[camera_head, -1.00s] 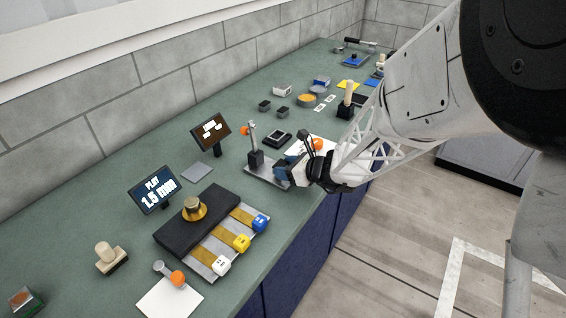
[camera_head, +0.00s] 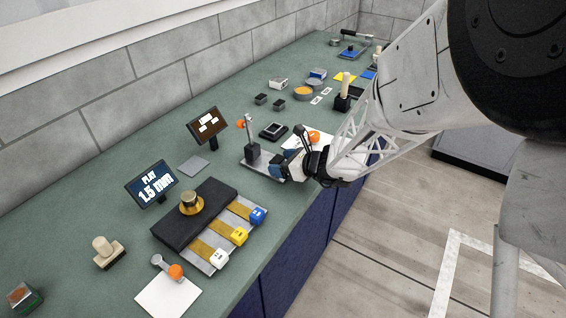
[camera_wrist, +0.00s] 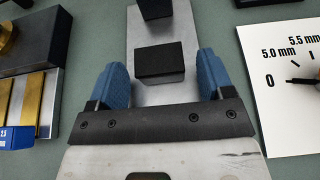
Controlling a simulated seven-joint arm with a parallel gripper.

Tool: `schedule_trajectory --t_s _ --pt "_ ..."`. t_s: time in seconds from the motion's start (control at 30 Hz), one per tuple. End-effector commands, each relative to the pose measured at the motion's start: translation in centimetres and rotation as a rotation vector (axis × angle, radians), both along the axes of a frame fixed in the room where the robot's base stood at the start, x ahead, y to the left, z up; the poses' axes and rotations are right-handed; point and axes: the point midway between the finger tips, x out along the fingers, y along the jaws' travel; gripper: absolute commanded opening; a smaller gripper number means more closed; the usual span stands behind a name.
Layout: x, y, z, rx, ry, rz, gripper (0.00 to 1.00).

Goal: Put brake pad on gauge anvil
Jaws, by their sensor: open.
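The gauge stands on a grey metal base plate (camera_head: 250,164) with a black post (camera_head: 253,153) and an upright lever. In the wrist view a black block (camera_wrist: 160,64) sits on the plate (camera_wrist: 150,95) between my blue fingertips; I cannot tell whether it is the brake pad, the anvil or both together. My gripper (camera_wrist: 168,78) is open, with a finger on either side of the block and visible gaps. In the head view my gripper (camera_head: 284,168) is low over the plate's near end and hides the block there.
A white dial card (camera_wrist: 285,90) lies right of the plate in the wrist view. A black block fixture (camera_head: 190,225) with brass strips and numbered tags is at the left. Two small screens (camera_head: 150,184) stand behind. A grey square (camera_head: 194,166) lies on the green bench.

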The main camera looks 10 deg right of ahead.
Motion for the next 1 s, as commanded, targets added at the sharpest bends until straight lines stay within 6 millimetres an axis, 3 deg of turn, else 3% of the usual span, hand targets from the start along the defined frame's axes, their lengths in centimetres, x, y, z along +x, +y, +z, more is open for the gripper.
schedule_trajectory --t_s 0.37,1.0 --pt "-0.9 -1.0 0.8 0.0 0.0 -0.001 0.74" --pt "-5.5 -5.6 3.5 0.0 0.0 -0.002 0.74"
